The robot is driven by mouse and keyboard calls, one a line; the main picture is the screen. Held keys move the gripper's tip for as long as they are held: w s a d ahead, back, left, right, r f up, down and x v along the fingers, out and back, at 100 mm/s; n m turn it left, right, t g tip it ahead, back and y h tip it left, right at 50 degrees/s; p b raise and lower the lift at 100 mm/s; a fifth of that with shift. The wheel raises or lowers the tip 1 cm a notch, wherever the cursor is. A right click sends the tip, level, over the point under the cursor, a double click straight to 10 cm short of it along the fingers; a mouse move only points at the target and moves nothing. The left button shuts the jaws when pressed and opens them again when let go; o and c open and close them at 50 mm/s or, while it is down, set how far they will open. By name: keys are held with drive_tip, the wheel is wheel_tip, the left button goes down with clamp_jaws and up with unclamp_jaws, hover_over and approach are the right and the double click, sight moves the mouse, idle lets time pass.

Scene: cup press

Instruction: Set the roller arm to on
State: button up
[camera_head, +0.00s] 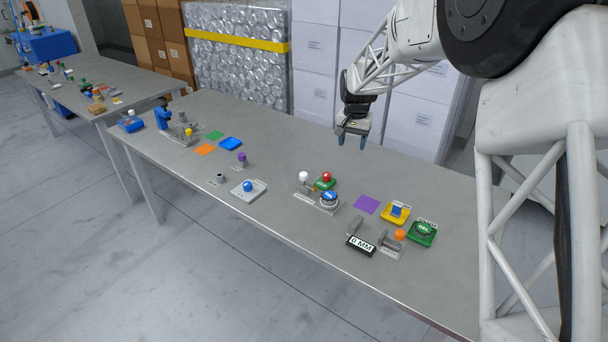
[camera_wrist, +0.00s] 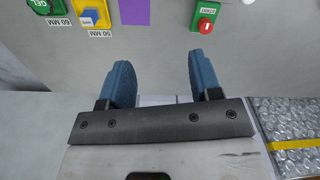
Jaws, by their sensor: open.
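My gripper (camera_head: 351,142) is open and empty, held above the back edge of the table, with clear air between its fingers and the devices. Its two blue fingers stand apart in the wrist view (camera_wrist: 160,72). No device is marked clearly as the roller arm. Small grey devices stand on the table: one with a white ball knob (camera_head: 303,176), one with an orange knob (camera_head: 400,235), and one with a purple knob (camera_head: 241,157). They are too small to tell which is the roller arm or how it is set.
A red button (camera_head: 326,176) on a green base also shows in the wrist view (camera_wrist: 205,25). A yellow-based blue switch (camera_head: 397,210), a green GEL button (camera_head: 422,231), a purple square (camera_head: 366,204) and a 0 MM display (camera_head: 360,246) are nearby. White boxes (camera_head: 408,120) stand behind the table.

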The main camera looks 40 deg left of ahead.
hover_over(303, 174)
drive_tip(key=shift+n, duration=0.3)
wheel_tip(303, 174, down, 12)
drive_tip(key=shift+w+r, duration=0.15)
drive_tip(key=shift+r, duration=0.1)
drive_tip(key=shift+f, duration=3.9)
drive_tip(key=shift+c, duration=0.5)
clamp_jaws()
